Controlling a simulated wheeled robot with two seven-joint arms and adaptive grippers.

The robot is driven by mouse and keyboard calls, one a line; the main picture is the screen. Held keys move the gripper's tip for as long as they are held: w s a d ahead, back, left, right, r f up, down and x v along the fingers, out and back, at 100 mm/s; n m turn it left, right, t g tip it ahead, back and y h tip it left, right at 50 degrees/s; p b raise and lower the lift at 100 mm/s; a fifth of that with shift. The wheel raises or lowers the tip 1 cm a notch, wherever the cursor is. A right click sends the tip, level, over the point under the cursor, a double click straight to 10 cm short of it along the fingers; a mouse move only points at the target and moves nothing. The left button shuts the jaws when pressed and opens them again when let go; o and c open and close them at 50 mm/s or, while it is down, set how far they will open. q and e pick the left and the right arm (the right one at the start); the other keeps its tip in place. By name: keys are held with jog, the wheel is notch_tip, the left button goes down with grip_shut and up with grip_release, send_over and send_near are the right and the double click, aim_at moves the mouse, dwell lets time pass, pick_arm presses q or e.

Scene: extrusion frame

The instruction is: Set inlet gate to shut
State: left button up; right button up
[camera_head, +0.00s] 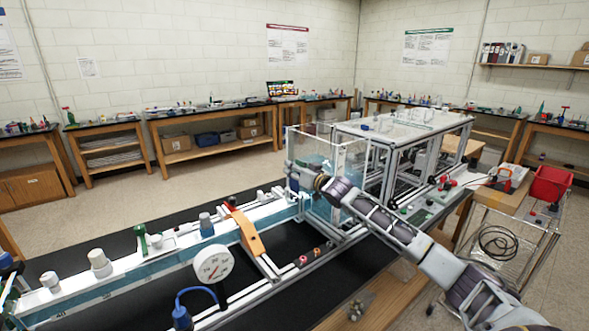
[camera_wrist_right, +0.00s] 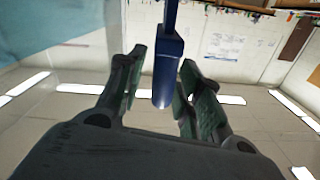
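My right gripper (camera_head: 300,177) reaches to the near side of the clear-walled tank (camera_head: 352,160) at the far end of the water channel. In the right wrist view, a dark blue bar with a thicker rounded end (camera_wrist_right: 168,72) stands between the fingers of this gripper (camera_wrist_right: 162,75). The fingers are apart, with a gap on the left of the bar; the right finger is close to it, and I cannot tell whether they touch. The bar may be the inlet gate's handle; its link to the gate is hidden. My left gripper is not in view.
The long channel (camera_head: 130,275) runs from the lower left, with a round dial gauge (camera_head: 213,265) and an orange bracket (camera_head: 245,232) on its side. An extrusion frame (camera_head: 400,150) stands behind the tank. A cart with a red bin (camera_head: 550,183) is at the right.

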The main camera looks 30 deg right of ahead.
grip_shut()
dwell(0.3)
dwell(0.3)
